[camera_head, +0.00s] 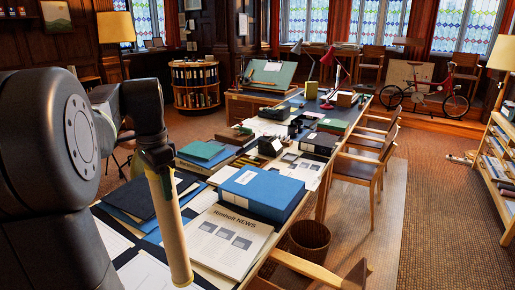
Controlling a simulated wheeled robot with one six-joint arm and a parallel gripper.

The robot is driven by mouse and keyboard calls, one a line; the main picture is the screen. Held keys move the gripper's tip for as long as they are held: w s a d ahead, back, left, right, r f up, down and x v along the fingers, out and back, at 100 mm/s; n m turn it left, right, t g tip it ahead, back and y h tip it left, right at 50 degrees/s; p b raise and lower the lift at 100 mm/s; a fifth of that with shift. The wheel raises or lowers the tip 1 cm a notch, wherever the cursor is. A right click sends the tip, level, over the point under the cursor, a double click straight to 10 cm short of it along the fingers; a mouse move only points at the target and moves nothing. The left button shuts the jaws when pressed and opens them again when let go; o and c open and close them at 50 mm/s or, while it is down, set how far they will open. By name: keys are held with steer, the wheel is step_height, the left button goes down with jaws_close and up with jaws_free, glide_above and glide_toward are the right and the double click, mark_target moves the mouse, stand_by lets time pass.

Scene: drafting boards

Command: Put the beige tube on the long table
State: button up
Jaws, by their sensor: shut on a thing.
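The beige tube (170,230) hangs nearly upright, tilted slightly, in the left part of the head view. My gripper (155,160) is shut on the upper end of the tube; its fingers are dark and hard to make out. The long table (263,233) runs from the lower left toward the back middle, covered with papers, folders and boxes. The tube shows in front of the table's near left part. I cannot tell whether its lower end touches the papers there.
A blue box (262,193) and a newspaper (222,242) lie on the table right of the tube. Dark blue folders (145,197) lie behind it. Chairs (362,165) line the table's right side, with a waste basket (309,240) near its edge. Open carpet lies at right.

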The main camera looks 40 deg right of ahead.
steer(key=shift+s+f, duration=0.1)
steer(key=shift+f, duration=4.85)
steer(key=shift+f, duration=0.2)
steer(key=o, duration=1.3)
steer(key=shift+r, duration=0.1)
step_height(320, 180, up, 12)
glide_above(167, 215)
steer(key=w, duration=0.3)
steer(key=shift+s+d+r, duration=0.1)
steer(key=shift+s+d, duration=0.1)
steer(key=shift+d, duration=0.2)
